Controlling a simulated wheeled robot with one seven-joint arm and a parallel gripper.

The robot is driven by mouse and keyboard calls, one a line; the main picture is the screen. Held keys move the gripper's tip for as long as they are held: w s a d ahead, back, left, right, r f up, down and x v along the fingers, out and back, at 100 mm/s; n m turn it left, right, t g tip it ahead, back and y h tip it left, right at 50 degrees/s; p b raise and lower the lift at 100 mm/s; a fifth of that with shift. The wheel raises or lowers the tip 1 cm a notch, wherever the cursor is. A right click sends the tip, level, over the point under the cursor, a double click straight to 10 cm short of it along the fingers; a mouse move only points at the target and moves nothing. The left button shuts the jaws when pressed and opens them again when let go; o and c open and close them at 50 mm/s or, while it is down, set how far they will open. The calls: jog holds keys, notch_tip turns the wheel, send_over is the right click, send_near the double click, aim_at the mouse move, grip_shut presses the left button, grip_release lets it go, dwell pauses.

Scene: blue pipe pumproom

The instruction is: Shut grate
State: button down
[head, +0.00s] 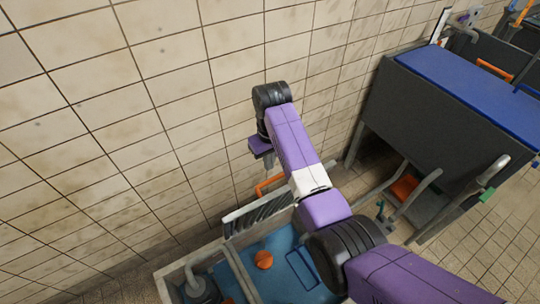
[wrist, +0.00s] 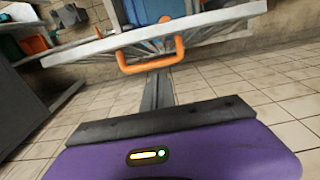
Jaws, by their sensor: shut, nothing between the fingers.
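The grate (head: 262,214) has dark slats in a pale frame and stands raised at the back edge of a tank near the wall. Its orange handle (head: 270,183) is on its upper part. In the wrist view the handle (wrist: 178,47) is a U-shaped orange bar on the slatted grate (wrist: 205,38), just beyond my fingertips. My gripper (head: 266,166) hangs beside the wall, close above the handle in the head view. Its shut fingers show end-on as a narrow grey bar (wrist: 158,80) in the wrist view. I cannot tell whether they touch the handle.
The open tank (head: 166,287) has a blue inside with pipes and an orange valve knob (head: 264,259). The tiled wall (head: 130,100) is close behind my gripper. A dark cabinet with a blue top (head: 460,75) stands at the right. Tiled floor shows free at the right.

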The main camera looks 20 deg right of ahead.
send_over(269, 182)
notch_tip(269, 182, down, 4)
jog(key=shift+f, duration=0.15)
jog(key=shift+s+d+f+p, duration=0.1)
jog(key=shift+s+f+p, duration=0.15)
jog(key=shift+s+p, duration=0.25)
jog(key=shift+s+d+f+p, duration=0.1)
jog(key=shift+s+f+p, duration=0.2)
jog(key=shift+s, duration=0.4)
jog(key=shift+s+d+f+p, duration=0.1)
jog(key=shift+s+f+p, duration=0.15)
jog(key=shift+s+p, duration=0.25)
jog(key=shift+s, duration=0.1)
jog(key=shift+f, duration=0.1)
